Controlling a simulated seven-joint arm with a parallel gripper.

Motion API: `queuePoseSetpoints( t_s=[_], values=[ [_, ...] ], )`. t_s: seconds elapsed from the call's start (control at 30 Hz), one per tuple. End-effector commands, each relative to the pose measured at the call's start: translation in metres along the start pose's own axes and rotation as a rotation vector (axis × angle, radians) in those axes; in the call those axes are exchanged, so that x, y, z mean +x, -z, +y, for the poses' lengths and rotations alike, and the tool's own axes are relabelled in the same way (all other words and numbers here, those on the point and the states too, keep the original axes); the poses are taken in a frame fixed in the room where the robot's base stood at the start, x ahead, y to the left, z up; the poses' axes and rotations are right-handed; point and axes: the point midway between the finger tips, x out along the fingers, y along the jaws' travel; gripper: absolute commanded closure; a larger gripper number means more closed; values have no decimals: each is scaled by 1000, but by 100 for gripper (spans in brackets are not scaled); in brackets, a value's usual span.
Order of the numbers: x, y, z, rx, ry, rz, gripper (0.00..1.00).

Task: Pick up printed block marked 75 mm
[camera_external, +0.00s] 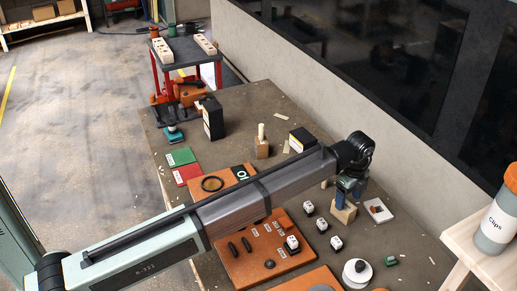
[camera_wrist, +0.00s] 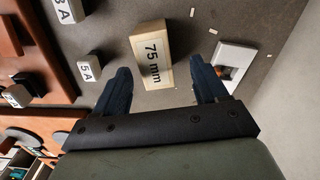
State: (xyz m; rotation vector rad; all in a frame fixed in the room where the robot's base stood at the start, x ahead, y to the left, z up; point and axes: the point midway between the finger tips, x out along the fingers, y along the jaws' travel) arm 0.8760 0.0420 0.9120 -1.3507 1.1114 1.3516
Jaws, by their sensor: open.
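The printed block (camera_wrist: 152,52) is pale wood with "75 mm" on its upper face. In the wrist view it lies on the dark table, ahead of and between the two blue fingers of my gripper (camera_wrist: 168,85). The fingers are open and spread wider than the block, with nothing held. In the external view the block (camera_external: 343,214) stands right of the orange board, and my gripper (camera_external: 345,196) is over it, partly hiding it. I cannot tell from these views how far above the table the fingertips are.
A white tray (camera_wrist: 238,62) with a small dark and orange item is close right of the block. A white-topped cube marked 5A (camera_wrist: 89,67) is to its left, with other cubes nearby. An orange board (camera_external: 245,262) and a white round object (camera_external: 357,271) are near the front.

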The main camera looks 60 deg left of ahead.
Motion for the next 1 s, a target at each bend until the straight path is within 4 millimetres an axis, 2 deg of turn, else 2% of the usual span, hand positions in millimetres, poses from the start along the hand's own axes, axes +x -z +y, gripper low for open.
queuePoseSetpoints(
  t_s=[0.27,0.63,0.9,1.0],
  values=[
    [11,-1,1,0,0,0,28],
    [54,-4,6,1,-1,0,28],
    [57,-4,6,1,1,0,28],
    [57,-4,6,1,1,0,36]
  ],
)
